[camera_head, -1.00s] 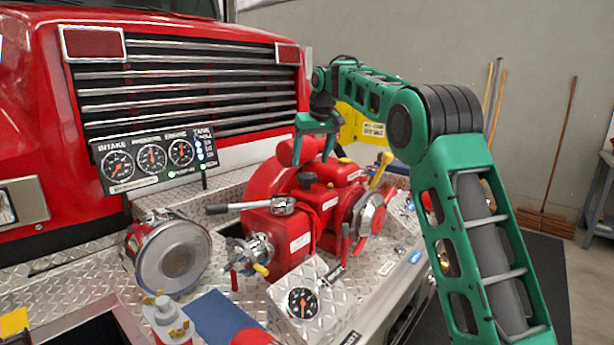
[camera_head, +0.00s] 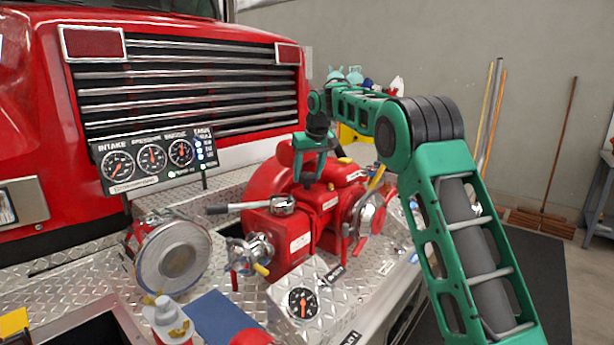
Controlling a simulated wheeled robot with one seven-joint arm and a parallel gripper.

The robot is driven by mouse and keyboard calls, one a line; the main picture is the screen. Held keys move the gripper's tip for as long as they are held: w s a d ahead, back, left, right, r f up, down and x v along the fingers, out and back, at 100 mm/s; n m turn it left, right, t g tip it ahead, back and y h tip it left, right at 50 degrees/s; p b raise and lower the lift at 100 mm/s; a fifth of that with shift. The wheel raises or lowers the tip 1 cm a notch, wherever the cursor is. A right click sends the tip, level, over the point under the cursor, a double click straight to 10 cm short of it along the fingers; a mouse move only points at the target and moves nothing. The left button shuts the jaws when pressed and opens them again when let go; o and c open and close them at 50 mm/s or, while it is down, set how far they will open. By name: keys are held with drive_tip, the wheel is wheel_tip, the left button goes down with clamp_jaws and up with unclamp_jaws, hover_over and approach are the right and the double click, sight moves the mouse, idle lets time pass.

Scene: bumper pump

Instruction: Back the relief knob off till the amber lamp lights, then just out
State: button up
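The red pump (camera_head: 292,235) sits on the truck's diamond-plate bumper. A small dark knob (camera_head: 307,182) stands on its top; I take this to be the relief knob. My gripper (camera_head: 310,178) points down over it, its green fingers spread apart, partly covering the knob. I cannot tell whether the fingers touch it. A gauge panel (camera_head: 157,160) stands at the left with intake, pressure and engine dials and a column of pale blue-white tank lights. I cannot make out a lit amber lamp.
A lever with a dark grip (camera_head: 230,209) extends left from the pump. A large round capped inlet (camera_head: 170,257) and a chrome valve (camera_head: 250,255) stand at the left front. The truck's grille (camera_head: 180,90) rises behind.

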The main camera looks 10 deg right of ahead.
drive_tip(key=shift+d+n+y, duration=0.2)
drive_tip(key=shift+n+y, duration=0.5)
drive_tip(key=shift+n, duration=1.1)
drive_tip(key=shift+g, duration=0.3)
drive_tip(key=o, duration=1)
drive_tip(key=shift+o, duration=0.2)
drive_tip(key=v, duration=1)
drive_tip(key=shift+r, duration=0.4)
drive_tip(key=shift+s, duration=0.1)
